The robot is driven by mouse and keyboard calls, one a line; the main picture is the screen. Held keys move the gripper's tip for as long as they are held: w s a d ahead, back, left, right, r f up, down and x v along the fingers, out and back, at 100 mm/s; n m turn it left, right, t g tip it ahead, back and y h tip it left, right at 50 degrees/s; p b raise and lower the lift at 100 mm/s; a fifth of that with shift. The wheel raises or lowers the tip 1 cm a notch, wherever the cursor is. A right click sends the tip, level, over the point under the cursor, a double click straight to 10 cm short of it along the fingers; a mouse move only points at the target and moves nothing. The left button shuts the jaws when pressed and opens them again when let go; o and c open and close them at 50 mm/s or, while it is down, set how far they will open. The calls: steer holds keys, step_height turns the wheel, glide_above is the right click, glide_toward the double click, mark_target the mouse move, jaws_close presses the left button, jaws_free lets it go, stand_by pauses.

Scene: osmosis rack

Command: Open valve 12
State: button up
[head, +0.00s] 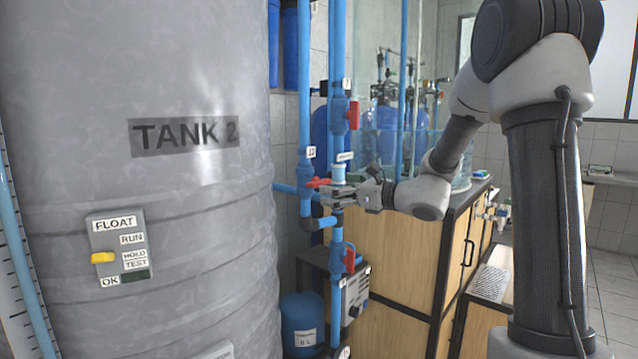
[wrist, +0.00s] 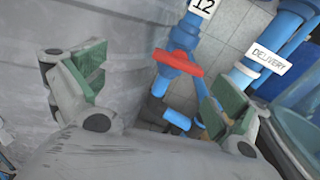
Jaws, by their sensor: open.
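Valve 12 is a blue valve with a red lever handle (head: 319,183) on a vertical blue pipe beside the tank. Its 12 label (head: 311,152) is above it. The handle lies roughly crosswise to the pipe. In the wrist view the red handle (wrist: 180,63) is between and beyond my fingers, below the 12 label (wrist: 203,6). My gripper (head: 337,196) is at the pipes, close to the right of the handle. In the wrist view my gripper (wrist: 158,88) has its green-padded fingers wide apart with nothing held. Contact with the handle cannot be told.
A large grey tank (head: 190,70) fills the left. Other red-handled valves sit above (head: 353,115) and below (head: 349,260) on the neighbouring pipe. A delivery label (wrist: 268,60) marks a pipe at right. A wooden cabinet (head: 400,265) stands behind, with a blue vessel (head: 301,325) at the floor.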

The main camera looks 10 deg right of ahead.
mark_target(323, 182)
steer(key=w+m, duration=0.1)
steer(key=w+d+t, duration=0.1)
steer(key=w, duration=0.1)
steer(key=shift+d+m+h, duration=0.1)
steer(key=shift+m+h, duration=0.2)
steer(key=shift+m, duration=0.1)
steer(key=x, duration=0.7)
steer(key=shift+r, duration=0.15)
steer(key=c, duration=1)
